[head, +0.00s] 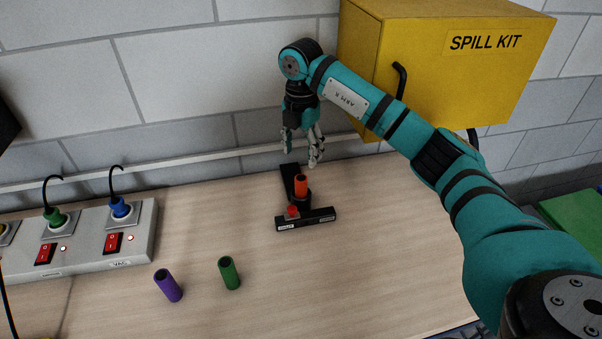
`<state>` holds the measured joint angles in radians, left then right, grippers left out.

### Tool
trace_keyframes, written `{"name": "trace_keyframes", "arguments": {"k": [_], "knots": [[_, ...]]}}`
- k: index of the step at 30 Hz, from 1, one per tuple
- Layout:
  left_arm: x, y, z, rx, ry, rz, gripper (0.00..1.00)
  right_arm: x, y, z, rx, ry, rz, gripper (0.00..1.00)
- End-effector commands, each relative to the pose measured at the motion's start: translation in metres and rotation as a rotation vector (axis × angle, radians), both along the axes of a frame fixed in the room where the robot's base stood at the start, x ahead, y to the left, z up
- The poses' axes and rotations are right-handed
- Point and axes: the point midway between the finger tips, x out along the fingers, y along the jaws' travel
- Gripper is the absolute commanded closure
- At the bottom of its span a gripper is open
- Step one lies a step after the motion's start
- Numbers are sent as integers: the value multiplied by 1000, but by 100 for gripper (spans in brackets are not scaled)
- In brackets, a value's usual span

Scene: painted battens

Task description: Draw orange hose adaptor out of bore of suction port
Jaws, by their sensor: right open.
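The orange hose adaptor (301,183) stands upright in the bore of the dark suction port (304,200), with its upper part showing above the rim. The port is part of a black fixture (322,214) on the table, which also bears a small red part (292,211). My right gripper (302,160) points down above and slightly behind the adaptor in the picture. Its fingers are apart and empty, and they do not appear to touch the adaptor. My left gripper is not in view.
A grey socket strip (85,250) with plugs lies at left. A yellow spill kit box (440,70) is on the wall at back right. The table right of the fixture is clear.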

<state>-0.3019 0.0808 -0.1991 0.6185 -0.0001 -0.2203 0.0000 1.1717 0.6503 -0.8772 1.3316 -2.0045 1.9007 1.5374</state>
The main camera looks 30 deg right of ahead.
Motion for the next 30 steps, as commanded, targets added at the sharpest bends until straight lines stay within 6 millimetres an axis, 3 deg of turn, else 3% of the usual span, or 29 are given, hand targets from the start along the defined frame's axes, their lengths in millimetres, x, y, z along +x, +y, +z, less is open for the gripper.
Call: {"name": "trace_keyframes", "arguments": {"k": [9,15,28,30], "knots": [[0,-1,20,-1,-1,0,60,-1,0,-61,0,4,1,42],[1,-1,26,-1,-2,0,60,-1,0,-87,0,2,0,42],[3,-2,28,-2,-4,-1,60,0,1,-98,1,-1,2,42],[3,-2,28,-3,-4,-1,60,0,1,-98,1,-1,2,50]]}}
